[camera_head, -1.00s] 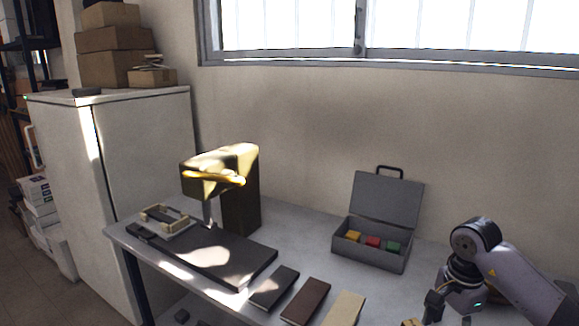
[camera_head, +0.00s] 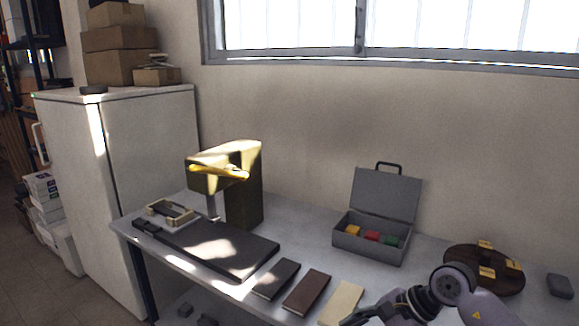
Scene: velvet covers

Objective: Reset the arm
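My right arm (camera_head: 452,286) comes in at the lower right of the head view. Its gripper (camera_head: 360,318) is at the bottom edge, beside the cream cover, and is mostly cut off, so its fingers cannot be judged. My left arm and gripper are not in view. On the grey table (camera_head: 310,222) lie a black cover (camera_head: 276,279), a brown cover (camera_head: 307,291) and a cream cover (camera_head: 341,303) in a row.
An open grey case (camera_head: 372,238) holds yellow, red and green blocks. A round dark wooden holder (camera_head: 484,270) with gold pieces and a small grey block (camera_head: 560,286) are at the right. A cream frame (camera_head: 172,212) lies at the table's left end.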

